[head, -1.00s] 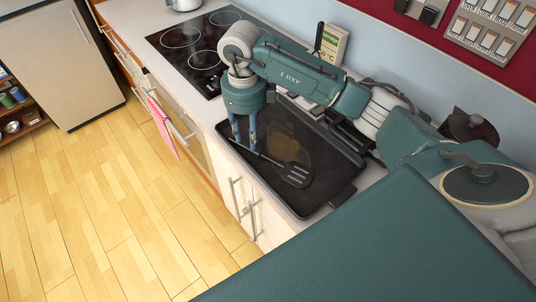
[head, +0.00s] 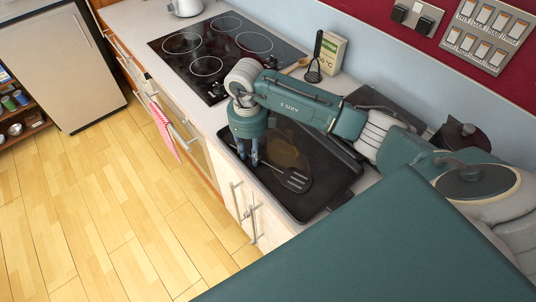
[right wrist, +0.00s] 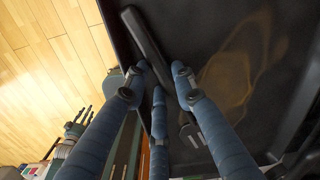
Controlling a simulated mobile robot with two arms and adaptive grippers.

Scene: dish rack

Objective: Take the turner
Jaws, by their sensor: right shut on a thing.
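The turner is black, with a slotted head (head: 295,181) lying low over the dark tray (head: 312,207) in the head view. Its handle runs up and left to my right gripper (head: 246,160). In the right wrist view the handle (right wrist: 143,32) passes between the blue fingers of my right gripper (right wrist: 158,80), which is shut on it. The fingers hide part of the handle. I cannot tell whether the turner touches the tray. What looks like my left gripper (right wrist: 76,130) shows small at the lower left of the right wrist view; its opening is unclear.
A black hob (head: 215,50) lies left of the tray, with a kettle (head: 186,7) behind it. A wooden spoon (head: 295,66), another black utensil (head: 315,62) and a box (head: 331,52) are near the wall. Cupboard handles (head: 243,203) stick out along the counter front.

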